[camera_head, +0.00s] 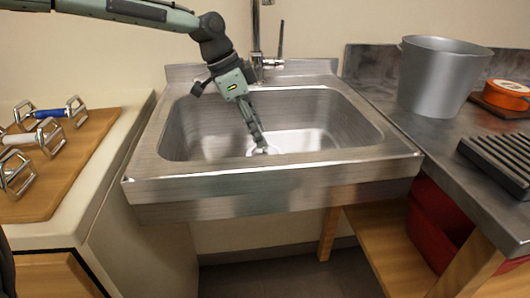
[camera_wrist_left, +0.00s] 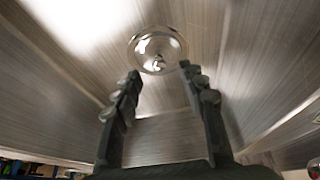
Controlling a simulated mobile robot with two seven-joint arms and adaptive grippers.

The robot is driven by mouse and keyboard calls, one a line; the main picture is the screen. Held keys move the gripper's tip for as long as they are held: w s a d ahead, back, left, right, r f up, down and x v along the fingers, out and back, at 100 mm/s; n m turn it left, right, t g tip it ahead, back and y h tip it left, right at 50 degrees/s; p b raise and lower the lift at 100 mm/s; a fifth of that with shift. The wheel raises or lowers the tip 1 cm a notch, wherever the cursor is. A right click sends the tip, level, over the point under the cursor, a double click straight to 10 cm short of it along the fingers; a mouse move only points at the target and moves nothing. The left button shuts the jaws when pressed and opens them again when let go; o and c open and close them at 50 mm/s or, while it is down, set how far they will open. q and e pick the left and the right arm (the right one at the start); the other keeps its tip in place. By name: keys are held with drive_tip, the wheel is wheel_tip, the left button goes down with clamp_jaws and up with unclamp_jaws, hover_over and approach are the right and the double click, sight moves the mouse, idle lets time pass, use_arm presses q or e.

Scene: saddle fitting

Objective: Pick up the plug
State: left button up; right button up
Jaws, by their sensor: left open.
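A round shiny metal piece, which looks like the plug in its drain (camera_wrist_left: 158,50), lies on the floor of the steel sink (camera_head: 290,180). I cannot tell plug from drain ring. In the head view only a small part shows beside the fingers. My left gripper (camera_head: 259,142) reaches down into the basin from above. In the left wrist view its two fingers (camera_wrist_left: 158,76) are apart with nothing between them, and the round piece shows just beyond the tips, roughly centred. My right gripper is not in view.
A tap (camera_head: 257,45) stands behind the basin, close to my left arm. The basin walls surround the gripper. A grey bucket (camera_head: 437,80), an orange round item (camera_head: 507,90) and a dark ribbed block (camera_head: 500,155) sit on the right counter. A wooden board (camera_head: 60,175) with metal-framed items lies left.

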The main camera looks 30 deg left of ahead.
sight(265, 150)
use_arm(q)
drive_tip(key=x, duration=0.3)
drive_tip(key=shift+f, duration=0.1)
drive_tip(key=shift+c, duration=0.4)
clamp_jaws()
